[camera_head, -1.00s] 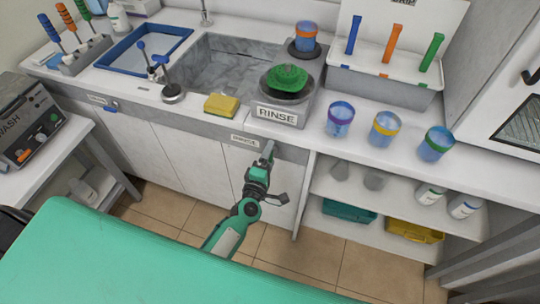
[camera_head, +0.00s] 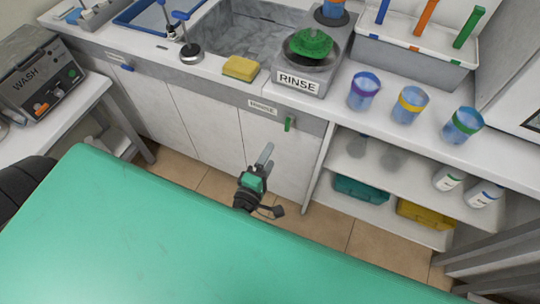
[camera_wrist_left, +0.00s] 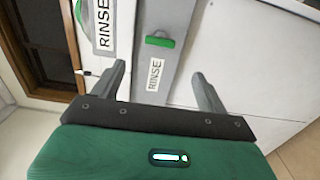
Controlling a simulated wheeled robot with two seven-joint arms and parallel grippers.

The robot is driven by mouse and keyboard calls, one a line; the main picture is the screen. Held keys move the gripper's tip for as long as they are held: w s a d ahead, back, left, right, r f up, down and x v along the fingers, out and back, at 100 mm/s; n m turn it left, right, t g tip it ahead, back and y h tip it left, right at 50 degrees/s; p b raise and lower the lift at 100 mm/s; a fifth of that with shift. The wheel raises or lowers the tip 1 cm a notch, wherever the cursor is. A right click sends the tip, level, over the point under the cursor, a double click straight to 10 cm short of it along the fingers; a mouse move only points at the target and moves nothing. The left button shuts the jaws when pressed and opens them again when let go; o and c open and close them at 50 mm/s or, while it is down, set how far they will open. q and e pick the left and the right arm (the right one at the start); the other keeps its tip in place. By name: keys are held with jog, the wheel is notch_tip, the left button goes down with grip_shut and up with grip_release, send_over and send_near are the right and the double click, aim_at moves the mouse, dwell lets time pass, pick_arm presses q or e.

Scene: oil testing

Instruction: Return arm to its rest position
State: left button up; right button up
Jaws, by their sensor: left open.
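My left gripper (camera_head: 265,157) is in front of the white cabinet doors, below the counter edge, over the tiled floor. It also shows in the left wrist view (camera_wrist_left: 160,85), where its two fingers stand wide apart with nothing between them. Beyond the fingers is a grey panel with a RINSE label (camera_wrist_left: 155,74) and a green handle (camera_wrist_left: 160,40). In the head view that green handle (camera_head: 290,123) is on the counter front, above the gripper and apart from it. My right gripper is not seen in either view.
The counter holds a yellow sponge (camera_head: 240,68), a RINSE unit (camera_head: 298,82) and cups with purple (camera_head: 364,92), yellow (camera_head: 409,105) and green (camera_head: 462,126) bands. An open shelf (camera_head: 385,165) is right of the gripper. A WASH machine (camera_head: 42,85) stands at left.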

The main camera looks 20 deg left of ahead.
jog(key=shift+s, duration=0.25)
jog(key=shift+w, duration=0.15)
pick_arm(q)
jog(key=s+f+m+g+h, duration=0.1)
jog(key=s+f+m+g, duration=0.25)
jog(key=f, duration=0.75)
jog(key=s+f+m+g+p, duration=0.15)
jog(key=s+f+m, duration=0.3)
jog(key=f, duration=0.55)
jog(key=s+f+m+g+h, duration=0.1)
jog(key=s+f+m+g, duration=0.25)
jog(key=f, duration=0.75)
jog(key=s+a+f+m+g+y, duration=0.1)
jog(key=s+a+f+m+g, duration=0.3)
jog(key=s+f, duration=0.4)
jog(key=s+a+f+m+g+y, duration=0.1)
jog(key=s+a+f+m+g, duration=0.3)
jog(key=s, duration=1.2)
notch_tip(320, 180, down, 4)
jog(key=shift+s+a+f+m+y+p, duration=0.25)
jog(key=shift+a+m+y+p, duration=0.15)
jog(key=shift+a, duration=0.2)
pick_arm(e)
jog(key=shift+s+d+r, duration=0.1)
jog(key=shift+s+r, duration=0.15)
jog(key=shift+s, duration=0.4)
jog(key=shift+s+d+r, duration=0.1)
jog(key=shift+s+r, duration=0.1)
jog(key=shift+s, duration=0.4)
